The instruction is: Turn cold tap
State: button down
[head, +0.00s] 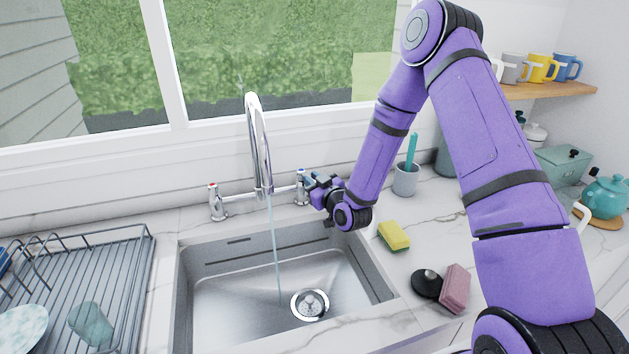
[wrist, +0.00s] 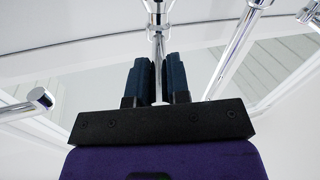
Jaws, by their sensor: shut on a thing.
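The chrome cold tap (head: 300,188), with a blue mark near its top, stands to the right of the tall curved spout (head: 264,150). My gripper (head: 309,181) reaches it from the right. In the wrist view, its two dark fingers (wrist: 158,72) are closed on either side of the thin chrome lever of the cold tap (wrist: 157,43). The fingers partly hide the lever in the head view. A thin stream of water (head: 274,245) runs from the spout down into the sink.
The hot tap (head: 215,203), marked red, stands left of the spout. The steel sink (head: 225,290) lies below. A yellow sponge (head: 394,236) and a grey cup (head: 406,181) with a teal brush are right of my gripper. A dish rack (head: 125,255) is at left.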

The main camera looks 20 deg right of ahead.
jog(key=shift+s+a+m+t+h, duration=0.1)
jog(key=shift+a+m+h, duration=0.2)
jog(key=shift+m+h, duration=0.35)
jog(key=shift+w+a+m+t+h, duration=0.1)
jog(key=shift+a+m+h, duration=0.25)
jog(key=shift+h, duration=0.55)
jog(key=shift+s+a+m+t+h, duration=0.1)
jog(key=shift+a+m+h, duration=0.15)
jog(key=shift+m+h, duration=0.4)
jog(key=shift+h, duration=0.3)
jog(key=c, duration=1.1)
grip_release()
jog(key=s, duration=1.1)
jog(key=shift+w, duration=0.1)
jog(key=o, duration=0.6)
